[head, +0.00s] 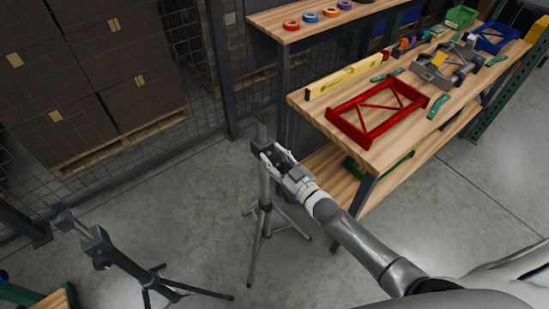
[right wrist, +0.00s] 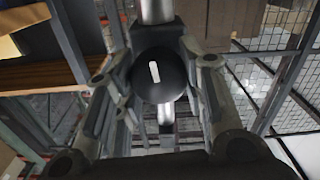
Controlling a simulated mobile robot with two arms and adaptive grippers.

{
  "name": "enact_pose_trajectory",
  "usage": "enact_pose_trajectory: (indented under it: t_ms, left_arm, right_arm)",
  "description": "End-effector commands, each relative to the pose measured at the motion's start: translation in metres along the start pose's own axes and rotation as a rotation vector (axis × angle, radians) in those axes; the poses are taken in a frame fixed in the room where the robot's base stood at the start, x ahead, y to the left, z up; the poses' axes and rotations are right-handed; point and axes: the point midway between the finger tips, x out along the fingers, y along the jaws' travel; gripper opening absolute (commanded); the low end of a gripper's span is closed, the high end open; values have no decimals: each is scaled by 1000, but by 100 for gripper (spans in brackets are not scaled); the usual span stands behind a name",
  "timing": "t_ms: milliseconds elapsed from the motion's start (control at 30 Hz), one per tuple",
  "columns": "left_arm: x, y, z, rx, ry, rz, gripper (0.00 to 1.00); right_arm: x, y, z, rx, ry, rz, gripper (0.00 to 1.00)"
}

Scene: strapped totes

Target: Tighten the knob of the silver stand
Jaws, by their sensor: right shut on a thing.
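The silver stand (head: 264,190) stands upright on its tripod legs on the concrete floor, left of the workbench. My right gripper (head: 268,153) reaches it from the lower right and is at the upper part of its post. In the right wrist view the round black knob (right wrist: 157,76) with a white, nearly upright line faces me. The fingers of my right gripper (right wrist: 160,88) lie on both sides of the knob and are shut on it. The silver post shows above and below it. In the head view the gripper hides the knob. My left gripper is not in view.
A dark stand (head: 97,243) with spread legs is at the lower left. The wooden workbench (head: 388,130) at right carries a red frame (head: 345,121), a yellow level (head: 345,76) and several tools. A mesh fence and stacked boxes (head: 90,70) are behind. Floor between the stands is mostly clear.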

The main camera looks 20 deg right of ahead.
Motion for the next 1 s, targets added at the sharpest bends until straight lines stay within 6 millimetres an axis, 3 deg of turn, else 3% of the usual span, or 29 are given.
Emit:
enact_pose_trajectory:
  t_ms: [467,500,667,1000]
  left_arm:
    - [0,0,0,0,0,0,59]
    - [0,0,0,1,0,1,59]
    - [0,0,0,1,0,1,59]
    - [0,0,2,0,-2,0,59]
  right_arm:
    - [-1,0,2,14,-5,-1,14]
    - [-1,0,2,14,-5,-1,40]
    - [-1,0,2,14,-4,-1,60]
    - [-2,0,1,13,-2,0,60]
